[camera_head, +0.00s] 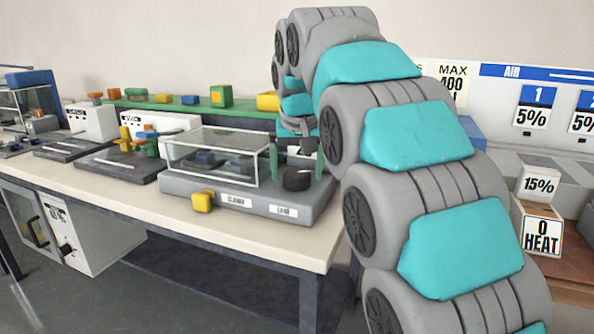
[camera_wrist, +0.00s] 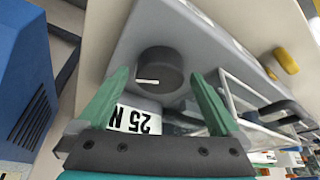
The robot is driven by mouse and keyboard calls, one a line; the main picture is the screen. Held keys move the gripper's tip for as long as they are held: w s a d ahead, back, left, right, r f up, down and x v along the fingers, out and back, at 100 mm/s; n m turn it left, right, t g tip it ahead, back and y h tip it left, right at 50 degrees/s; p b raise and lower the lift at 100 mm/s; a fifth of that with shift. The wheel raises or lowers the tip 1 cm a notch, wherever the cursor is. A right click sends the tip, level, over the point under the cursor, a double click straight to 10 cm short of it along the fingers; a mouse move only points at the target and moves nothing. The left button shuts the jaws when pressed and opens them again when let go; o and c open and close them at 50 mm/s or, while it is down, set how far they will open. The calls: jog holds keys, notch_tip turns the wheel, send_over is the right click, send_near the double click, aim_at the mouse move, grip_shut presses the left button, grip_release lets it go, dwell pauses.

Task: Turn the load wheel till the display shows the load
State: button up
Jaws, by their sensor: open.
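The load wheel (camera_head: 297,179) is a black round knob on the grey base (camera_head: 240,199) of the tester, above a label reading LOAD (camera_head: 284,211). In the wrist view the wheel (camera_wrist: 160,62) shows a white mark on its face. My gripper (camera_head: 297,168) is open, with one green finger on each side of the wheel. In the wrist view the gripper (camera_wrist: 159,76) has its fingertips apart from the wheel's sides, with the wheel between and beyond them. A white panel (camera_wrist: 135,119) by the wheel reads 25 N, upside down.
A clear cover box (camera_head: 215,158) stands left of the wheel. A yellow handle (camera_head: 202,201) by the CLAMP label sticks out at the front. Other machines stand farther left. A blue box (camera_wrist: 25,85) is at the left in the wrist view. The bench front (camera_head: 280,242) is clear.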

jog(key=v, duration=0.7)
jog(key=shift+r, duration=0.15)
jog(key=shift+s, duration=0.1)
jog(key=shift+s, duration=0.1)
